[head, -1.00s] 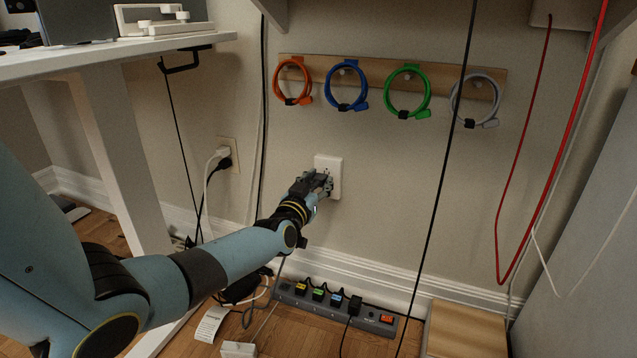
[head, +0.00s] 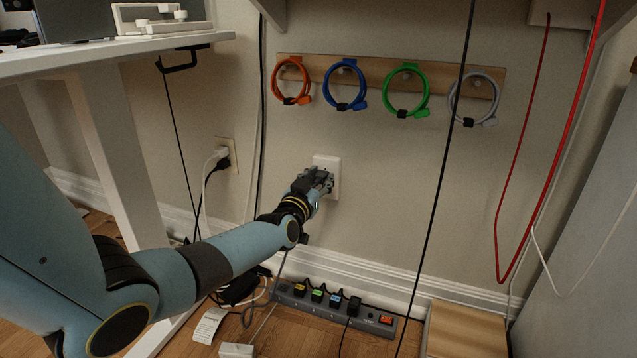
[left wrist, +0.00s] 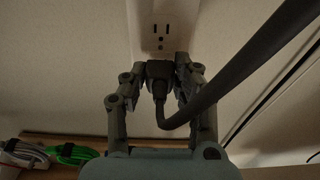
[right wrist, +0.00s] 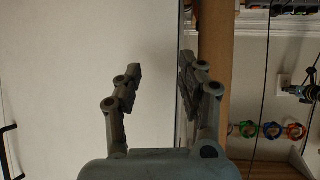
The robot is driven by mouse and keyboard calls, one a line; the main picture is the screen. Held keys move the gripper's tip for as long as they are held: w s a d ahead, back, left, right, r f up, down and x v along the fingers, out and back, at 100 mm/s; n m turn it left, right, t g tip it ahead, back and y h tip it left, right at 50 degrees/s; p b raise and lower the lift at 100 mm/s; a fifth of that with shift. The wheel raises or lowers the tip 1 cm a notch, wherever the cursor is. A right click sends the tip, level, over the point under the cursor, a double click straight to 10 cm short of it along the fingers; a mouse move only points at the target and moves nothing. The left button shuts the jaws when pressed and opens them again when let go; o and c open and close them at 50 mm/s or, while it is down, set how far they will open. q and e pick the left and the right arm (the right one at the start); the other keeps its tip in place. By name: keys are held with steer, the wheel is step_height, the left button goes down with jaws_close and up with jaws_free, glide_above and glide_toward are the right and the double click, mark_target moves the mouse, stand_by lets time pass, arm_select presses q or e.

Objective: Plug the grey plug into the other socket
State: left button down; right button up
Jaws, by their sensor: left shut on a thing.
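My left gripper (head: 323,181) is at the white wall outlet (head: 327,161). In the left wrist view its fingers are shut on the grey plug (left wrist: 158,73), whose thick grey cable bends away to the upper right. The plug is close against the outlet plate, over one of its sockets; I cannot tell how deep its prongs are. The other socket (left wrist: 160,36) of the plate is empty and shows above the plug in that view. The fingers hide the plug in the head view. My right gripper (right wrist: 158,75) is open and empty, away from the outlet.
A power strip (head: 333,310) lies on the floor below, with a wooden box (head: 465,330) right of it. Coloured cable loops hang on a rack (head: 325,66) above. A second outlet (head: 227,150) with plugs is at left. A black cord (head: 437,190) hangs right of the outlet.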

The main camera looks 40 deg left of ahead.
arm_select(q)
steer(key=shift+w+a, duration=0.15)
steer(key=shift+w, duration=0.3)
steer(key=c, duration=0.9)
jaws_free()
steer(key=v, duration=1.2)
